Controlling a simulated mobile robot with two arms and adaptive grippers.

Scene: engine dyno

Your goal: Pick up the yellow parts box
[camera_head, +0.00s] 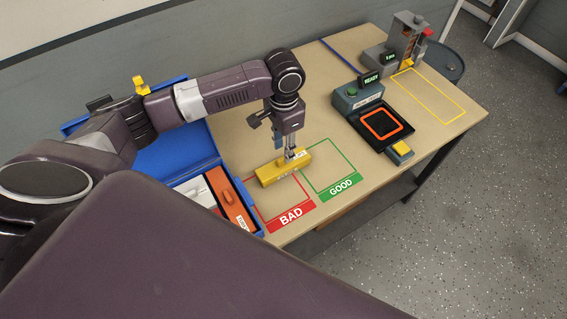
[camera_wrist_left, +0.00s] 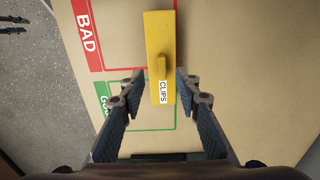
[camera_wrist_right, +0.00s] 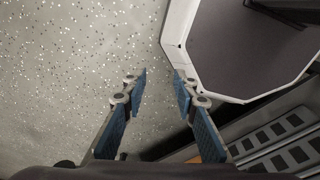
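The yellow parts box (camera_head: 270,174) lies on the tan bench at the top of the red BAD outline. It has a raised handle and a CLIPS label, both clear in the left wrist view (camera_wrist_left: 161,35). My left gripper (camera_head: 291,153) points down over the box's right end in the head view. In the left wrist view its open fingertips (camera_wrist_left: 160,78) lie either side of the labelled end, near the handle. I cannot tell whether they touch the box. My right gripper (camera_wrist_right: 159,76) is open and empty, with speckled floor beneath it.
A blue case (camera_head: 178,150) holding orange and white boxes stands left of the yellow box. A scale with a READY display (camera_head: 371,112) stands farther right. A grey device (camera_head: 402,45) is at the back.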

